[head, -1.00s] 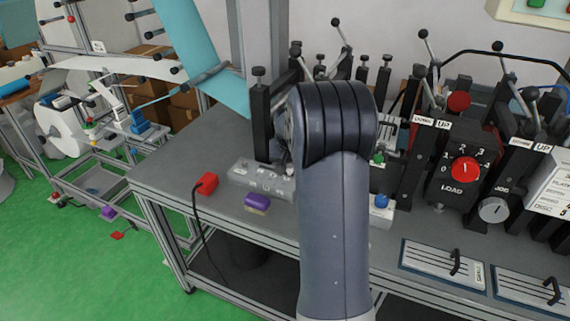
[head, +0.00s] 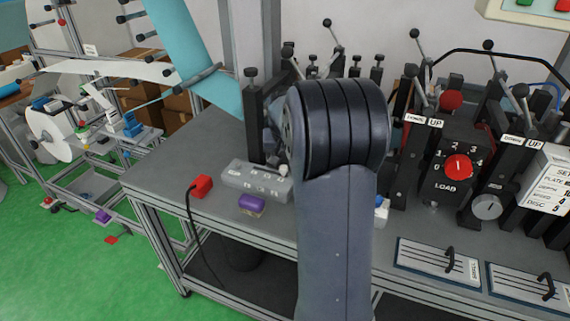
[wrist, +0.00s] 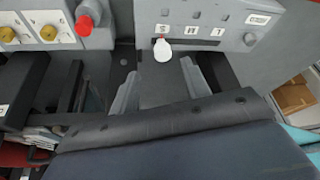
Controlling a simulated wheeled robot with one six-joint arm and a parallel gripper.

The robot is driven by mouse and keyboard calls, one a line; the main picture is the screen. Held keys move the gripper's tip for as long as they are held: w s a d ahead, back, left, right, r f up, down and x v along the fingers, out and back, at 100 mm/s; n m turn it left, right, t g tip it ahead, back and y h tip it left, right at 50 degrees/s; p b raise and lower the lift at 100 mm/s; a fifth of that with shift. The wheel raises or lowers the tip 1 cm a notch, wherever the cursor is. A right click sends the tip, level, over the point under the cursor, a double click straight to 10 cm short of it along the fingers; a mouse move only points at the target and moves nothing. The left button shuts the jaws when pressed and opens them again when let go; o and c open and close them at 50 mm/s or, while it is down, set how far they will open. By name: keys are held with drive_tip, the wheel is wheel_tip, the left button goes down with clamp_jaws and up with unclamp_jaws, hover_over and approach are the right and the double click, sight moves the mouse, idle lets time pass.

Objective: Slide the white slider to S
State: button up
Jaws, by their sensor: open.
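The white slider (wrist: 162,50) sits at the left end of a dark slot in a grey panel (wrist: 240,58) in the wrist view. It is beside the leftmost mark, which looks like S; two more small marks run to the right. In the head view the slider (head: 283,171) shows small at the right end of the grey box (head: 240,176). My gripper (wrist: 159,72) is open, its two grey fingers apart, with the slider just beyond and between the tips. I cannot tell whether they touch it. In the head view my arm hides the gripper.
A red knob (wrist: 84,25) and yellow knobs (wrist: 47,32) stand left of the slider in the wrist view. A red block (head: 202,186) and a purple block (head: 251,204) lie near the box. Levers and a LOAD dial (head: 458,167) stand to the right. The bench's left end is clear.

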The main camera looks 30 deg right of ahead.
sight(282, 166)
drive_tip(key=v, duration=0.5)
drive_tip(key=shift+r, duration=0.15)
drive_tip(key=x, duration=0.7)
drive_tip(key=p+x, duration=0.1)
drive_tip(key=x, duration=0.3)
drive_tip(key=shift+w+a, duration=0.3)
drive_tip(key=shift+w, duration=0.05)
drive_tip(key=shift+w+a, duration=0.2)
drive_tip(key=shift+r, duration=0.1)
